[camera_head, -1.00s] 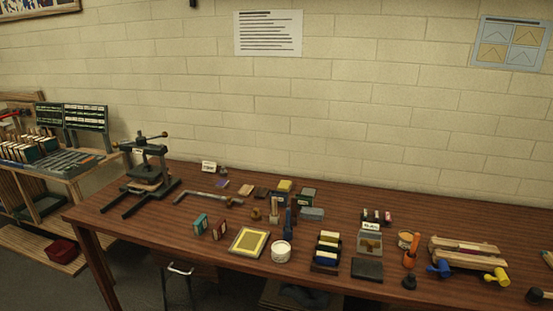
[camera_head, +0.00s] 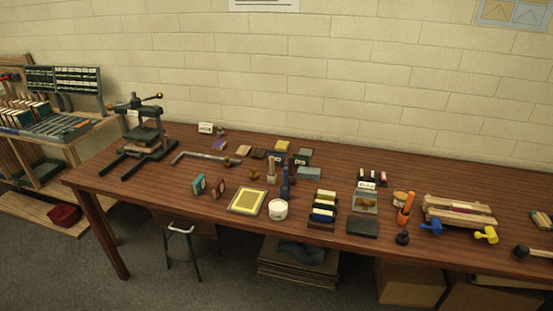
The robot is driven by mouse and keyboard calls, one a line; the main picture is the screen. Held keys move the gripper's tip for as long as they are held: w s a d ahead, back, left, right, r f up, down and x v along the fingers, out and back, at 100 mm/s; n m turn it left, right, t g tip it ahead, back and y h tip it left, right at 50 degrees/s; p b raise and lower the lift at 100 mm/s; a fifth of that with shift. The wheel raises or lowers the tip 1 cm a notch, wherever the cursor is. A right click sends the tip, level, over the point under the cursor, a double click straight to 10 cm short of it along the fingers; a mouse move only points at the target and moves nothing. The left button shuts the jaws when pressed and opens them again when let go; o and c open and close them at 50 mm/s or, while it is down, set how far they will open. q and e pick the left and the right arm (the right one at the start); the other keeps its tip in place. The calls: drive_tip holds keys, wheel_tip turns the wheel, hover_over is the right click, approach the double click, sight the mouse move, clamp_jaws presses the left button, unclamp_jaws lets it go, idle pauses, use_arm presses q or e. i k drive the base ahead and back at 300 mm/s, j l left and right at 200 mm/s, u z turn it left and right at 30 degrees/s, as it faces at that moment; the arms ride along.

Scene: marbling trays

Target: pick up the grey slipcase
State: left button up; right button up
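A small grey, box-like block (camera_head: 309,174) lies on the wooden table, right of the middle of the tabletop. It looks most like the grey slipcase, but it is too small to be sure. A grey-green box (camera_head: 303,157) with a light top stands just behind it. A dark blue upright tool (camera_head: 286,184) stands to its front left. A flat dark grey slab (camera_head: 362,227) lies nearer the front edge. Neither of my grippers is in view.
A black press (camera_head: 145,133) stands at the table's left end, with a bent metal bar (camera_head: 205,156) beside it. A yellow-framed panel (camera_head: 246,201), a white tub (camera_head: 278,210) and a rack of blocks (camera_head: 323,209) line the front. The table's left front is clear.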

sight(281, 157)
drive_tip(key=i+j+z, duration=0.4)
drive_tip(key=i+j, duration=0.15)
drive_tip(key=i+j+z, duration=0.25)
drive_tip(key=j, duration=0.2)
drive_tip(key=i+j+z, duration=0.2)
drive_tip(key=j, duration=0.25)
drive_tip(key=i+j+z, duration=0.2)
drive_tip(key=j, duration=0.25)
